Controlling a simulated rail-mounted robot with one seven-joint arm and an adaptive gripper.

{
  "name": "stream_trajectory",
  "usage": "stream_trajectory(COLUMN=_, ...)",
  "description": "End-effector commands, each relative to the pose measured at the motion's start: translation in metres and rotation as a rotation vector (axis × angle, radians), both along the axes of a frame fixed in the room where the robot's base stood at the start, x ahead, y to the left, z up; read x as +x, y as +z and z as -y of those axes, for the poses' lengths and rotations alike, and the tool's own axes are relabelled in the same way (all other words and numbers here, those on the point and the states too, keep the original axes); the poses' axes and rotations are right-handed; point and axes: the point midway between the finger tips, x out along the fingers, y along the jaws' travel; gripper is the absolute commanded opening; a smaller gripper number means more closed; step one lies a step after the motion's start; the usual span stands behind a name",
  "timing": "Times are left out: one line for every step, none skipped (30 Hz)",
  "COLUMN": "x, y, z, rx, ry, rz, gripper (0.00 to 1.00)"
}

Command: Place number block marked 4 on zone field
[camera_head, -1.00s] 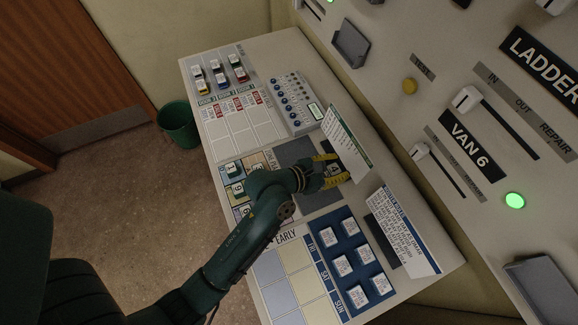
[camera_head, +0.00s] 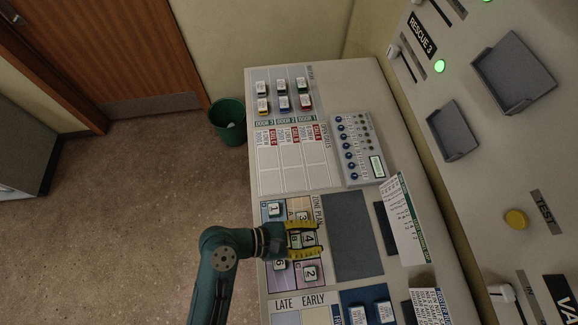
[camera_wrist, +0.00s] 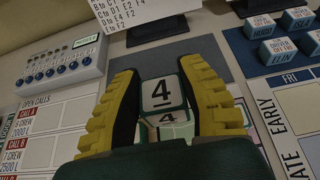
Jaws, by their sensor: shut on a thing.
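The number block marked 4 (camera_head: 309,240) is white with a dark 4, between my gripper's yellow fingers. It also shows in the wrist view (camera_wrist: 162,92), with a second 4 just below that face. My gripper (camera_head: 303,239) is shut on it over the zone plan (camera_head: 264,226), a board of coloured fields. I cannot tell whether the block touches the board. Number blocks 1 (camera_head: 274,209), 3 (camera_head: 302,217), 6 (camera_head: 280,265) and 2 (camera_head: 310,272) stand around my gripper. My gripper and arm hide part of the middle fields.
A bare dark grey pad (camera_head: 352,235) lies right of the zone plan. Beyond it a white card (camera_head: 404,222) stands tilted. A lettered blue block tray (camera_head: 352,297) is nearer.

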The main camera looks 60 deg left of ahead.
Motion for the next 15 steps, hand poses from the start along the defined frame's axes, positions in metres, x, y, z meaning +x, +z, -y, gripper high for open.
stream_trajectory(x=0.0, y=0.0, z=0.002, rx=0.0, ry=-0.005, rz=0.0, gripper=0.12)
stream_trajectory(x=0.0, y=0.0, z=0.002, rx=0.0, ry=-0.006, rz=0.0, gripper=0.12)
stream_trajectory(x=0.0, y=-0.003, z=0.002, rx=-0.001, ry=-0.006, rz=-0.001, gripper=0.12)
stream_trajectory(x=0.0, y=-0.007, z=0.001, rx=-0.002, ry=-0.006, rz=-0.001, gripper=0.12)
stream_trajectory(x=0.0, y=-0.012, z=0.001, rx=-0.003, ry=-0.004, rz=-0.002, gripper=0.12)
stream_trajectory(x=0.0, y=-0.021, z=0.001, rx=-0.003, ry=-0.003, rz=-0.001, gripper=0.12)
stream_trajectory(x=0.0, y=-0.029, z=0.001, rx=-0.005, ry=-0.003, rz=-0.004, gripper=0.12)
stream_trajectory(x=0.0, y=-0.036, z=0.001, rx=-0.004, ry=-0.002, rz=-0.003, gripper=0.12)
stream_trajectory(x=0.0, y=-0.045, z=0.001, rx=-0.004, ry=-0.001, rz=-0.003, gripper=0.12)
stream_trajectory(x=0.0, y=-0.05, z=0.0, rx=-0.002, ry=-0.001, rz=-0.002, gripper=0.12)
stream_trajectory(x=0.0, y=-0.055, z=0.0, rx=-0.003, ry=-0.001, rz=-0.002, gripper=0.12)
stream_trajectory(x=0.0, y=-0.06, z=0.0, rx=-0.002, ry=-0.001, rz=-0.002, gripper=0.12)
stream_trajectory(x=0.0, y=-0.063, z=0.0, rx=-0.001, ry=-0.002, rz=0.0, gripper=0.12)
stream_trajectory(x=0.0, y=-0.066, z=0.0, rx=-0.002, ry=-0.001, rz=-0.001, gripper=0.12)
stream_trajectory(x=0.0, y=-0.071, z=0.0, rx=-0.002, ry=-0.001, rz=-0.001, gripper=0.12)
